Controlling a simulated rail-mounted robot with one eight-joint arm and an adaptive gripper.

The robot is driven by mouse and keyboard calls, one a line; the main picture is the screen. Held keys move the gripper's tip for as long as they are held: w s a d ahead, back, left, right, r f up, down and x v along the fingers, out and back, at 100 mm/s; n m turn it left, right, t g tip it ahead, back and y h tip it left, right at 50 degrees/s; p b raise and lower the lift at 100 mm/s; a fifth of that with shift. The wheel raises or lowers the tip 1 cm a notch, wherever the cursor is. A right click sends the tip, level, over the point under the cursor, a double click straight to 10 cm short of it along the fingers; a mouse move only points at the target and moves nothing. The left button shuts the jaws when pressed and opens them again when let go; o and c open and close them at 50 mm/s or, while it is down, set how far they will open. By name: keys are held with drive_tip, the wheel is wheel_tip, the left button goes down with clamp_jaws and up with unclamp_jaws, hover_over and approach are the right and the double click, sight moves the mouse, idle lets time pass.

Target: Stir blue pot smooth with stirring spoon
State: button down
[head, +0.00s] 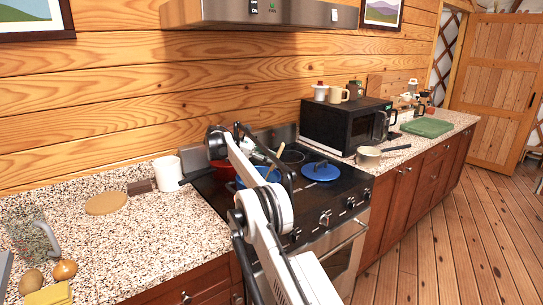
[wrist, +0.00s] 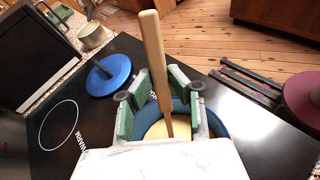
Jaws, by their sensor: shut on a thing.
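My gripper (wrist: 164,98) has green-padded fingers and is shut on the wooden stirring spoon (wrist: 153,50). The handle stands nearly upright between the pads in the wrist view. Its lower end goes down over the blue pot (wrist: 214,123), in front of pale yellow contents (wrist: 181,127). My wrist hides part of the pot, and I cannot see the spoon's tip. In the head view the blue pot (head: 258,174) is on the stove, partly covered by my arm.
A blue lid (head: 320,171) lies on the stove, right of the pot. A microwave (head: 335,125) and a saucepan (head: 368,158) are on the right counter. The left counter's middle is mostly clear.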

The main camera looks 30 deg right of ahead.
drive_tip(key=shift+w+d+r+p, duration=0.1)
drive_tip(key=shift+w+d+p, duration=0.3)
drive_tip(key=shift+p, duration=0.95)
drive_tip(key=shift+s+d+r+b, duration=0.2)
drive_tip(key=shift+s+r+b, duration=0.05)
drive_tip(key=shift+r+b, duration=0.35)
drive_tip(key=shift+s+d+r+b, duration=0.15)
drive_tip(key=shift+s+r+b, duration=0.1)
drive_tip(key=shift+r+b, duration=0.35)
drive_tip(key=shift+s+d+r+p, duration=0.3)
drive_tip(key=shift+s+r, duration=0.1)
drive_tip(key=shift+r, duration=0.9)
drive_tip(key=shift+s+d+r+p, duration=0.15)
drive_tip(key=shift+s+d+r, duration=0.25)
drive_tip(key=shift+r, duration=0.9)
drive_tip(key=shift+s+d+r+p, duration=0.25)
drive_tip(key=shift+s+r, duration=0.2)
drive_tip(key=shift+r, duration=0.85)
drive_tip(key=shift+r, duration=0.1)
drive_tip(key=shift+r+p, duration=2)
drive_tip(key=shift+r, duration=0.45)
